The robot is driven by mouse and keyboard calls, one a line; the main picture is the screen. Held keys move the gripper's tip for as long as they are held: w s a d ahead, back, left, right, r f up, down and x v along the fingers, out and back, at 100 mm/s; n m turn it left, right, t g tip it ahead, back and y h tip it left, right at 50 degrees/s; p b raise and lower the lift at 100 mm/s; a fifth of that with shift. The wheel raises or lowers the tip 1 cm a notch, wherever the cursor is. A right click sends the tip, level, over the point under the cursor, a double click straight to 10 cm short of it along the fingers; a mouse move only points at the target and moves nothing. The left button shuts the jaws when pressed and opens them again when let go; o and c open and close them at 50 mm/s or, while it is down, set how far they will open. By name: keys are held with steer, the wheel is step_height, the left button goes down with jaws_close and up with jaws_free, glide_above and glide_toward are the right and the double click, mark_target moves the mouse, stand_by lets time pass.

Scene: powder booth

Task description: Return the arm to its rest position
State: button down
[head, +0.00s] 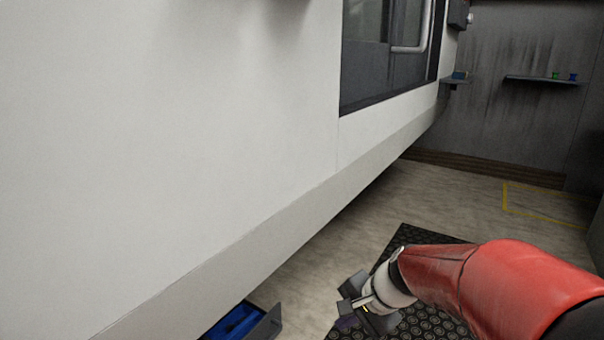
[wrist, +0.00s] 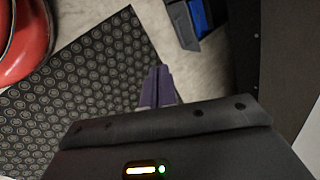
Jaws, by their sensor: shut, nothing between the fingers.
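My gripper (wrist: 158,86) shows in the wrist view with its two purple-grey fingers together and nothing between them. In the head view my gripper (head: 345,322) is at the lower middle, at the end of my red arm, pointing down and left. It hangs above the floor by the edge of a black studded mat. It is apart from the white machine side to its left.
The white machine wall (head: 200,130) fills the left. A dark bin with blue inside (head: 238,322) sits low beside it, also in the wrist view (wrist: 197,20). The black mat (head: 420,236) lies under my arm. A shelf (head: 545,80) with small items is far right. Pale floor (head: 440,195) is clear.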

steer(key=s+d+r+n+t+h+p, duration=0.1)
steer(key=s+d+r+n+h, duration=0.1)
steer(key=s, duration=0.6)
steer(key=s+d+r+n+t+h+p, duration=0.1)
steer(key=s+d+r+n+h+p, duration=0.1)
steer(key=s+r+n, duration=0.5)
step_height(320, 180, up, 2)
steer(key=s+d+h, duration=0.1)
steer(key=s+d, duration=0.1)
steer(key=shift+d, duration=0.3)
